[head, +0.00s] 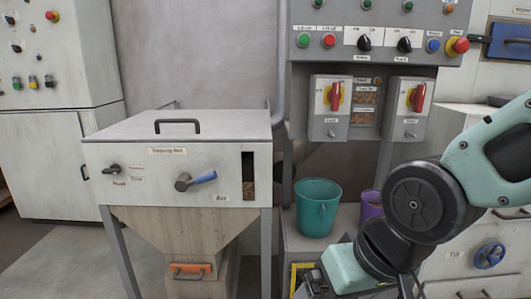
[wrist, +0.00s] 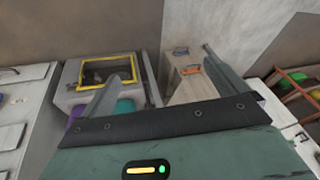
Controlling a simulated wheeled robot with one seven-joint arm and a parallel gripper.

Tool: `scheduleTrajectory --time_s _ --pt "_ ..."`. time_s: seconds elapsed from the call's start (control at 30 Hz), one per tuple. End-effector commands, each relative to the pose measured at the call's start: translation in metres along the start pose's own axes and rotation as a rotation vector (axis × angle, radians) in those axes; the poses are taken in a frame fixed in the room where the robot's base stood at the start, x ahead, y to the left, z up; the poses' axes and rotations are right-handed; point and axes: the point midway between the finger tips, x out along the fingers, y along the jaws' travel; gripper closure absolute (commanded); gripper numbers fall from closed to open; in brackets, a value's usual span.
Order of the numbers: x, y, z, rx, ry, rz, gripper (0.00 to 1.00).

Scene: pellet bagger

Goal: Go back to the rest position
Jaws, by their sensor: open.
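My gripper (wrist: 162,62) shows in the wrist view with its two grey fingers spread wide apart. Nothing is between the fingers; it is open and empty. In the head view my arm comes in from the right and bends down to the bottom edge, where the fingers cannot be made out. A teal bucket (head: 318,208) stands on a grey box left of my arm. A purple container (head: 371,204) is partly hidden behind my arm. In the wrist view the teal bucket (wrist: 125,105) and purple container (wrist: 75,116) are partly hidden by my gripper.
A panel with two red switches (head: 420,97) is behind my arm. A yellow-framed opening (wrist: 105,72) lies beyond my left finger. Floor is clear at the lower left.

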Motion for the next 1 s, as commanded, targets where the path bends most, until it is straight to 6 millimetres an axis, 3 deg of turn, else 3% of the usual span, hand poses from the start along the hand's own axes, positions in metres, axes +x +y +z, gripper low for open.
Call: scheduleTrajectory --time_s 0.1,0.23,0.57,1.0 --pt "-0.004 0.006 0.050 -0.211 -0.173 0.046 0.02" --pt "-0.018 0.018 0.092 -0.411 -0.342 0.083 0.02" --pt "-0.093 0.002 0.062 -0.388 -0.326 0.079 0.02" --pt "-0.216 -0.022 0.021 -0.384 -0.325 0.079 0.02"
